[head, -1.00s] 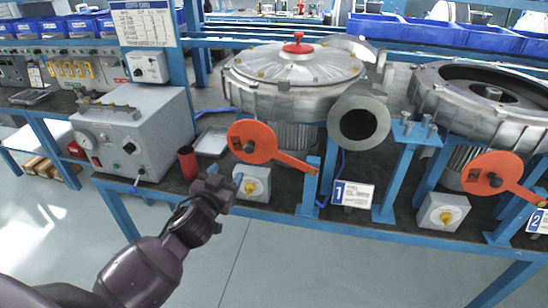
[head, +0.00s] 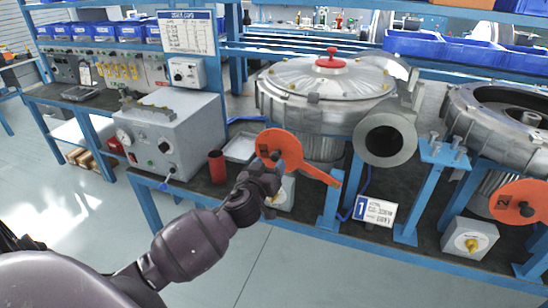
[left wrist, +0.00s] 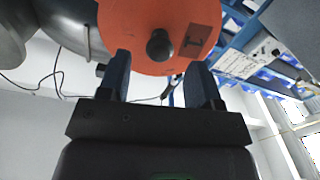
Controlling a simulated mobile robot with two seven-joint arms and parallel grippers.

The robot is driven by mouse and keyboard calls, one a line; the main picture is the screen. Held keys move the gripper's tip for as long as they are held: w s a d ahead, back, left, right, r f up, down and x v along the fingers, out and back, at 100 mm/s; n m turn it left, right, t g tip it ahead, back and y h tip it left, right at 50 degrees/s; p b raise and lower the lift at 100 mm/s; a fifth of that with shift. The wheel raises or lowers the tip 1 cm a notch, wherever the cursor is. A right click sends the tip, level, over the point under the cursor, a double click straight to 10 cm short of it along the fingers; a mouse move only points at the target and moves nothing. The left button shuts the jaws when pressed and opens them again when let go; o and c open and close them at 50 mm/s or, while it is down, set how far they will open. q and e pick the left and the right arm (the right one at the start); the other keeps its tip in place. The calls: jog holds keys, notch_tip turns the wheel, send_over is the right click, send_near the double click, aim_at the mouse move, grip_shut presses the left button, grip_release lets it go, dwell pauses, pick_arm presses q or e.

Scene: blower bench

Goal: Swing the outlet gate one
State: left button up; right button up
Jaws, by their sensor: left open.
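The orange outlet gate of station one (head: 290,148) is a round disc with a dark knob and an arm reaching right to a blue post. It stands in front of the silver blower (head: 325,85), left of the round outlet pipe (head: 384,141). My left gripper (head: 266,172) is at the disc's lower left, partly covering it. In the left wrist view the orange disc (left wrist: 135,30) and its dark knob (left wrist: 159,46) lie just beyond the fingers (left wrist: 158,80). The fingers are open, one on each side below the knob, with nothing between them. My right gripper is not in view.
A red cylinder (head: 217,167) and grey control box (head: 168,140) stand to the left. A second orange gate (head: 522,202) is at the right. A switch box with a yellow knob sits behind my gripper.

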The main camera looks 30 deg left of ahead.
aim_at(274, 159)
pick_arm(q)
jog(key=shift+x, duration=1.95)
grip_shut()
